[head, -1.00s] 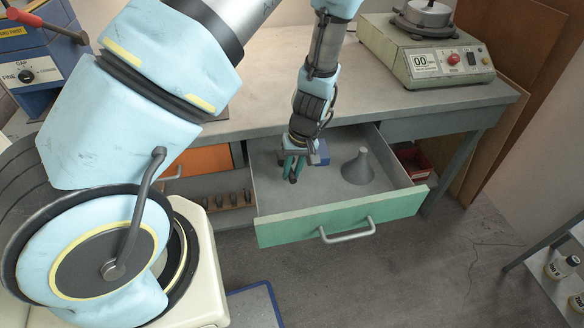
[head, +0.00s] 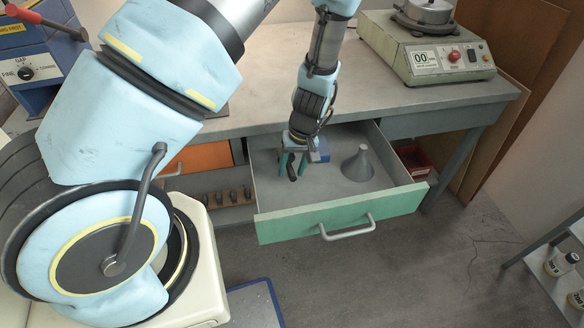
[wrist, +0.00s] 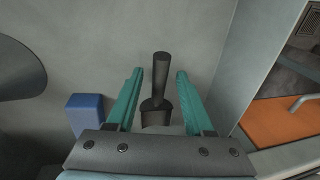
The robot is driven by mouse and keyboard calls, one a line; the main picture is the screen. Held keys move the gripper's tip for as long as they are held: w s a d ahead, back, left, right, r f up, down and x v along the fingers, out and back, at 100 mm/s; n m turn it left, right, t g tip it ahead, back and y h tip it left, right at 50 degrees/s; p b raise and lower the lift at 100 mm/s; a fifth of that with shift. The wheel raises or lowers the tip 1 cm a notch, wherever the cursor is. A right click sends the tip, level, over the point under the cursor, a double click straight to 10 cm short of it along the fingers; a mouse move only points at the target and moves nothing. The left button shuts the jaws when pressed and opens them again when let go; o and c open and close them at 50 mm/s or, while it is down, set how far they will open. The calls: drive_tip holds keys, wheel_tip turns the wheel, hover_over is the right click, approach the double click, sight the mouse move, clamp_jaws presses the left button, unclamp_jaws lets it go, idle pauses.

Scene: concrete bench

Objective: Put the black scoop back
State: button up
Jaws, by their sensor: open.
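The black scoop (wrist: 160,75) lies in the open green-fronted drawer (head: 340,215). In the wrist view its dark handle stands between the two teal fingers, with a gap on each side. In the head view only a small dark part of the scoop (head: 292,178) shows below the fingers. My gripper (head: 293,165) is inside the drawer's left part, fingers pointing down, open around the scoop. The gripper also shows in the wrist view (wrist: 157,80). Its palm bar hides the scoop's lower end.
A grey funnel (head: 359,165) stands in the drawer to the right, and a blue block (head: 321,153) lies close beside my gripper. An orange drawer front (head: 203,160) is left of the drawer. A scale (head: 427,50) stands on the bench (head: 260,85).

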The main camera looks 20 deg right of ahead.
wheel_tip(320, 180, up, 12)
drive_tip(key=s+d+b, duration=0.1)
drive_tip(key=d, duration=0.1)
drive_tip(key=shift+b, duration=0.3)
drive_tip(key=w+a+r, duration=0.1)
drive_tip(key=a+r, duration=0.3)
drive_tip(key=a, duration=0.5)
drive_tip(key=a+r+h, duration=0.1)
drive_tip(key=a+r, duration=0.3)
drive_tip(key=a, duration=0.5)
drive_tip(key=w+a+r+h, duration=0.1)
drive_tip(key=a+r, duration=0.3)
drive_tip(key=a, duration=0.5)
drive_tip(key=shift+w+a+n+t, duration=0.15)
drive_tip(key=shift+w+n+t, duration=0.15)
drive_tip(key=shift+w, duration=0.05)
drive_tip(key=shift+c, duration=0.2)
